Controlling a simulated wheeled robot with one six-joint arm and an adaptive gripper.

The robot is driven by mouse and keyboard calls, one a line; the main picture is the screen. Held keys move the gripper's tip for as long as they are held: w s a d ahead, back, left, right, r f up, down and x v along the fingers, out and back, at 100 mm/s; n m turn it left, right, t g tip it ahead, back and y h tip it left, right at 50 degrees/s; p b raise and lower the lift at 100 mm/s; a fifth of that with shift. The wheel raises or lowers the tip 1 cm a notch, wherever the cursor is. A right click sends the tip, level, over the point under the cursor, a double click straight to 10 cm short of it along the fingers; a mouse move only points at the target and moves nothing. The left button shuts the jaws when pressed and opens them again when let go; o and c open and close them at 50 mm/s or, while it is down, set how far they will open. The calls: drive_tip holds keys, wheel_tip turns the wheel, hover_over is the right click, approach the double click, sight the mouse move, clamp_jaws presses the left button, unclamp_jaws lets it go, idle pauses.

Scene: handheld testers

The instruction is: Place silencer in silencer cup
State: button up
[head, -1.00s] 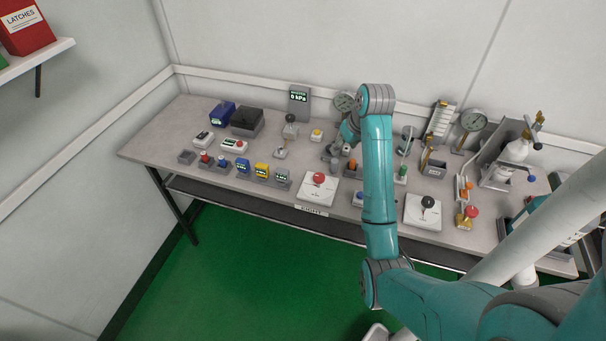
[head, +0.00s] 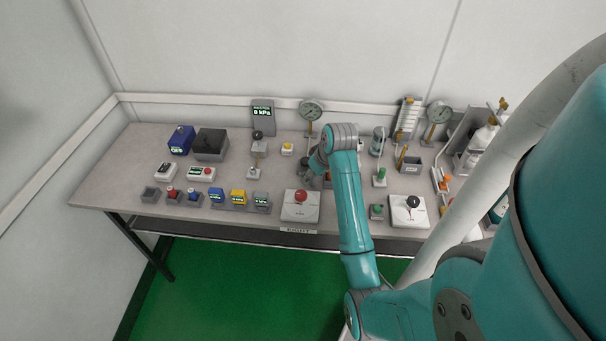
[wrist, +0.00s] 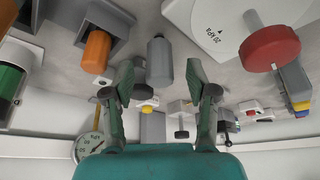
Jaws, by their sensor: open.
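My gripper (wrist: 160,88) is open and empty, with its two fingers apart. In the wrist view a grey cylinder with a narrower end (wrist: 160,62), which looks like the silencer, shows between and beyond the fingertips; I see no contact. An orange cylinder (wrist: 97,50) sits in a grey holder (wrist: 122,22) to its left. I cannot tell for certain which holder is the silencer cup. In the head view my gripper (head: 317,162) is low over the middle of the bench, and my arm hides part of that area.
A white panel with a red knob (head: 301,204) is close by at the bench's front. A dial gauge (head: 312,110) stands behind the gripper. Small coloured testers (head: 238,197) line the left front.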

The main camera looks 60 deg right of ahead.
drive_tip(key=shift+w+d+f, duration=0.1)
drive_tip(key=shift+w+f, duration=0.05)
drive_tip(key=shift+f, duration=0.3)
clamp_jaws()
